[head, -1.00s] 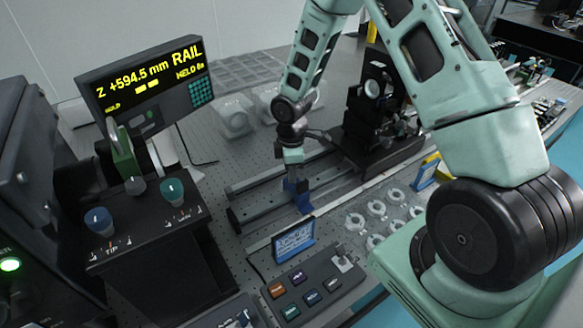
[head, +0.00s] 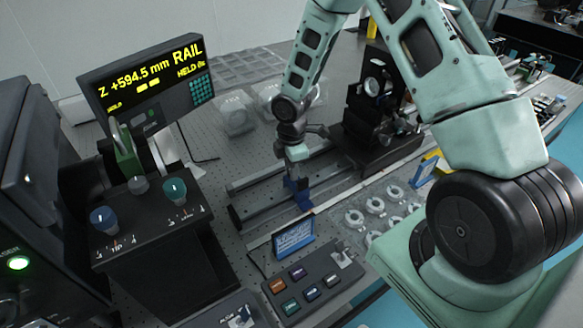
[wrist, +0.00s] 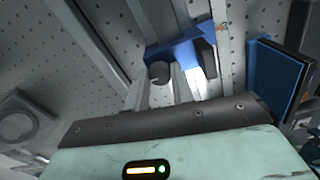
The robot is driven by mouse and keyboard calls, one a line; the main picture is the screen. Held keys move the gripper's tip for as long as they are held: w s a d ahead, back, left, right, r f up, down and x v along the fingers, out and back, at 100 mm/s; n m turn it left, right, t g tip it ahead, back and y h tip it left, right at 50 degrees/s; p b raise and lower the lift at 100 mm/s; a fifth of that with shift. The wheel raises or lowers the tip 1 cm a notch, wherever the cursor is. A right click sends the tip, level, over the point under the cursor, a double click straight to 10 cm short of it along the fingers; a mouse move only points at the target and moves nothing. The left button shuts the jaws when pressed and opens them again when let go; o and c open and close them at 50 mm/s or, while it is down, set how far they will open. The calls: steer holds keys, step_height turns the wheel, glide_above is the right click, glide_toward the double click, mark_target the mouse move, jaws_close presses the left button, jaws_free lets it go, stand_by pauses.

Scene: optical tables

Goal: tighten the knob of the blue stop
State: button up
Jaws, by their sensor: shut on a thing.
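The blue stop (head: 303,199) sits on the rail (head: 262,207) in the middle of the table. In the wrist view the stop (wrist: 187,48) is a blue block with a dark round knob (wrist: 160,72) on its near side. My gripper (head: 297,178) reaches down to the stop from above. In the wrist view its pale fingers (wrist: 166,85) are at the knob and shut on it. The fingertips' exact contact with the knob is partly hidden.
A display (head: 150,85) reads Z +594.5 mm, RAIL, HELD. A blue-screened panel (head: 293,237) stands close in front of the rail. A dark optical mount (head: 372,110) stands behind right. Several pale rings (head: 375,205) lie right of the panel.

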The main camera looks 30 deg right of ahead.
steer(key=o, duration=1)
step_height(320, 180, up, 18)
steer(key=shift+f+b, duration=0.25)
steer(key=shift+b, duration=0.2)
